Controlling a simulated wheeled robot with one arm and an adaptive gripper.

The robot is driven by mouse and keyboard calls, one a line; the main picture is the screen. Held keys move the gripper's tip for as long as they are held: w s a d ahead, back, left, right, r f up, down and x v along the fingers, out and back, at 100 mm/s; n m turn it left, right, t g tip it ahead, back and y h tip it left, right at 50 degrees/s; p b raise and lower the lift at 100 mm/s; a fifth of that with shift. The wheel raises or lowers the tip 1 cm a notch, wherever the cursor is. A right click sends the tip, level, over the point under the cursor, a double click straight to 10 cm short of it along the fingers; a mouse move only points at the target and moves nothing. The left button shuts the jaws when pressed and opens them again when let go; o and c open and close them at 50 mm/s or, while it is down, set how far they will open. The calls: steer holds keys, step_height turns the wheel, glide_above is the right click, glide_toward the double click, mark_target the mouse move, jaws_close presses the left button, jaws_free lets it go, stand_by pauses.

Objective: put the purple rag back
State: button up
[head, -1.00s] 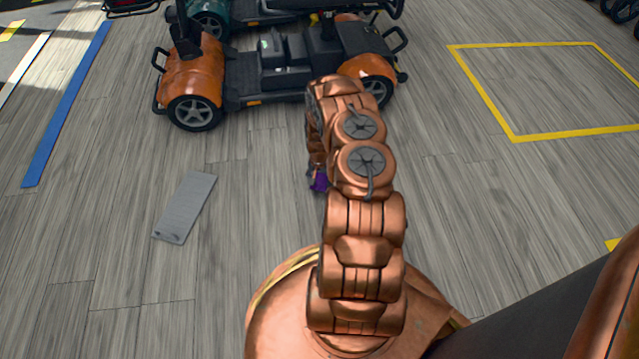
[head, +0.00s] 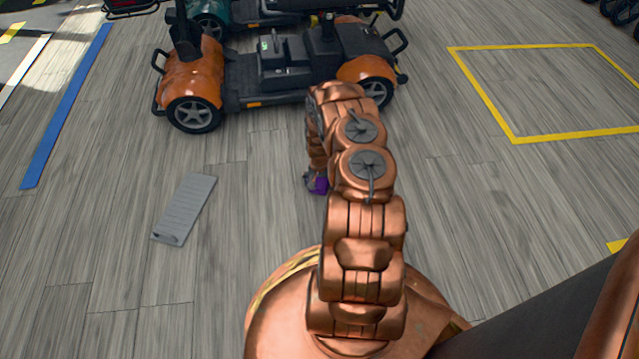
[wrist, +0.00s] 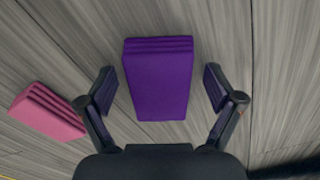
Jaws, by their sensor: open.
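The purple rag (wrist: 159,85) is a folded, layered block lying on the wooden floor in the wrist view. My gripper (wrist: 160,90) is open, with one finger on each side of the rag and a gap on both sides. In the head view only a small part of the purple rag (head: 319,187) shows beside my arm. My arm hides most of it and most of the gripper there.
A pink folded rag (wrist: 46,111) lies left of the gripper in the wrist view. A grey ridged plate (head: 184,208) lies on the floor. An orange scooter (head: 275,75) stands beyond my arm. A yellow-outlined floor area (head: 515,139) at the right is empty.

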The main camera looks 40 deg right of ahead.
steer(key=shift+r, duration=0.1)
step_height(320, 180, up, 11)
steer(key=p, duration=0.4)
step_height(320, 180, up, 20)
steer(key=n+g, duration=0.1)
steer(key=n, duration=0.2)
glide_above(319, 183)
steer(key=a, duration=1)
steer(key=s+a+r+n, duration=0.3)
steer(key=s+a+r, duration=0.3)
steer(key=a+r, duration=0.55)
steer(key=s+a+r+n, duration=0.2)
steer(key=s+a+r, duration=0.2)
steer(key=s, duration=0.4)
steer(key=s+a+r+n+g, duration=0.1)
steer(key=s+a+r+n, duration=0.1)
steer(key=s+a+r, duration=0.2)
steer(key=s+a+r+n+g, duration=0.1)
steer(key=s+a+r, duration=0.4)
steer(key=s, duration=0.7)
steer(key=shift+a+n, duration=0.6)
steer(key=shift+a, duration=0.35)
